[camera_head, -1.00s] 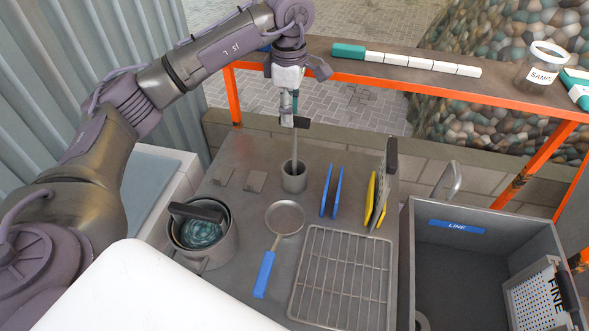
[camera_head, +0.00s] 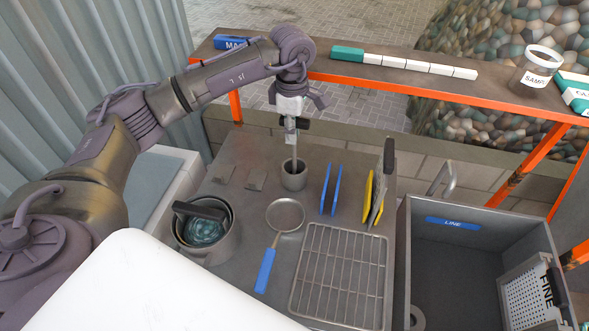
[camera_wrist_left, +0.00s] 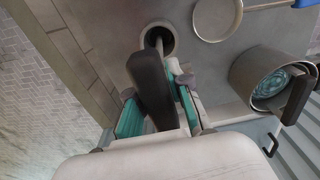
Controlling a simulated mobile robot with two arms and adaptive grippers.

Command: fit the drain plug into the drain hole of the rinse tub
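The grey rinse tub (camera_head: 432,221), with a blue LINE label, stands at the right in the head view. A pale ring-like shape (camera_head: 417,318) shows low at its left side; I cannot tell if it is the drain hole or the plug. I cannot make out the drain plug elsewhere. My left gripper (camera_head: 291,138) is lowered over a dark-handled tool (camera_head: 302,124) standing in a grey cup (camera_head: 293,180). In the left wrist view, my left gripper's teal-padded fingers (camera_wrist_left: 158,110) stand apart on either side of the dark handle (camera_wrist_left: 150,82). My right gripper is out of view.
On the bench are a pot (camera_head: 228,247) with a dark handle, a blue-handled strainer (camera_head: 265,270), a wire rack (camera_head: 340,275), and blue and yellow slotted tools. A perforated FINE basket (camera_head: 522,296) hangs in the tub. An orange-edged shelf (camera_head: 440,91) runs behind.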

